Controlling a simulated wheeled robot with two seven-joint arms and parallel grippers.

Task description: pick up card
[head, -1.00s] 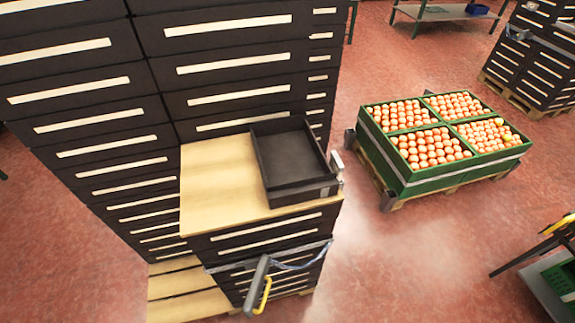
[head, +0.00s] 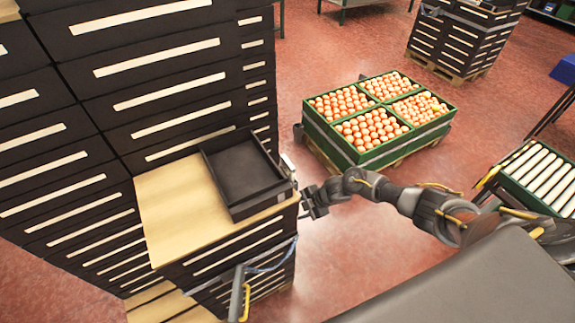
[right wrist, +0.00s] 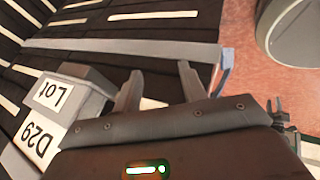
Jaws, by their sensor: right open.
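White cards marked "Lot" (right wrist: 52,95) and "D29" (right wrist: 37,146) show at the left of the right wrist view, on or beside a grey box-like holder (right wrist: 88,78). My right gripper (head: 308,203) is beside that edge, a little below the grey piece. In the right wrist view its two fingers (right wrist: 158,88) are apart and empty, to the right of the holder. My left gripper is not in view.
A black empty tray (head: 245,208) sits on a wooden top (head: 160,205) beside tall black crate stacks (head: 120,60). A strap and grey-yellow tool (head: 238,292) hang on the front. Red floor (head: 385,235) lies between.

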